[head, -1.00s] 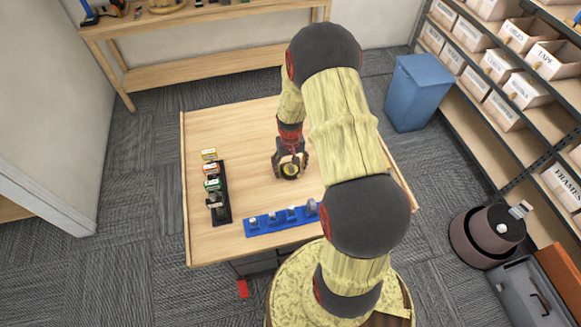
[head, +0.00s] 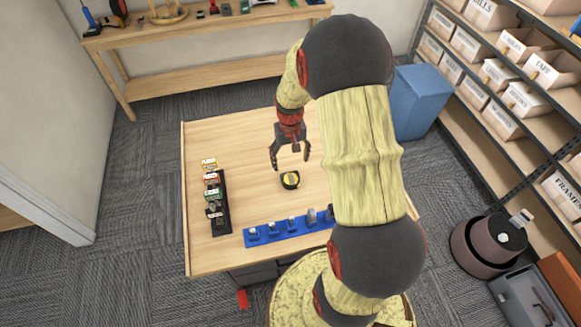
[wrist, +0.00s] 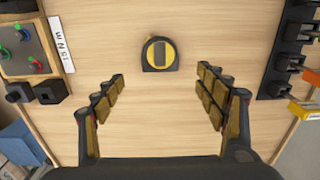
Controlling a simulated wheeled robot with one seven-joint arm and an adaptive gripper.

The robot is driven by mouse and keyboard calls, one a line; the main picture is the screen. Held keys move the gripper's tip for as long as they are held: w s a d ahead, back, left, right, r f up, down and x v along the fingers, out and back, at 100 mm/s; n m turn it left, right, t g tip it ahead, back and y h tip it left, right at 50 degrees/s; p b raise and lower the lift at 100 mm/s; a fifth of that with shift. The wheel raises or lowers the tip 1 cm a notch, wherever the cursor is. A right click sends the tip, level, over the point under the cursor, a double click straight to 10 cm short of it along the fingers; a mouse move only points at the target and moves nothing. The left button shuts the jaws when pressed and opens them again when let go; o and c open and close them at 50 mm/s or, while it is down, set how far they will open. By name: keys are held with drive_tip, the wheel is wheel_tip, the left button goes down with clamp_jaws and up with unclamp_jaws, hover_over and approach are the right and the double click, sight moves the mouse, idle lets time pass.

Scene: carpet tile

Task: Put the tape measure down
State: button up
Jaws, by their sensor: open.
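The tape measure (head: 290,180), black with a yellow face, lies on the wooden table (head: 245,150) near its middle. It also shows in the wrist view (wrist: 160,54), flat on the wood and clear of my fingers. My gripper (head: 290,163) is open and empty above the table, just behind the tape measure in the head view. In the wrist view my gripper's fingers (wrist: 160,88) are spread wide on either side, with bare table between them.
A black rack (head: 221,205) with several small boxes stands at the table's left. A blue rack (head: 285,228) with several items lies along the front edge. In the wrist view, a board with coloured knobs (wrist: 22,45) is at upper left. The table around the tape measure is bare.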

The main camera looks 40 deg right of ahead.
drive_tip(key=s+a+r+n+t, duration=0.1)
drive_tip(key=s+a+r, duration=0.1)
drive_tip(key=a+r, duration=0.6)
drive_tip(key=s+a+r+n+t, duration=0.15)
drive_tip(key=a+r, duration=0.35)
drive_tip(key=r, duration=0.8)
drive_tip(key=s+a+r+n+t, duration=0.2)
drive_tip(key=s+a+r, duration=0.6)
drive_tip(key=s, duration=0.5)
drive_tip(key=shift+a+r+t, duration=0.25)
drive_tip(key=shift+a+t, duration=0.3)
drive_tip(key=shift+w+f+n, duration=0.1)
drive_tip(key=shift+n, duration=0.15)
wheel_tip(320, 180, down, 15)
drive_tip(key=b, duration=1.5)
drive_tip(key=shift+f+b, duration=0.15)
drive_tip(key=shift+b, duration=0.15)
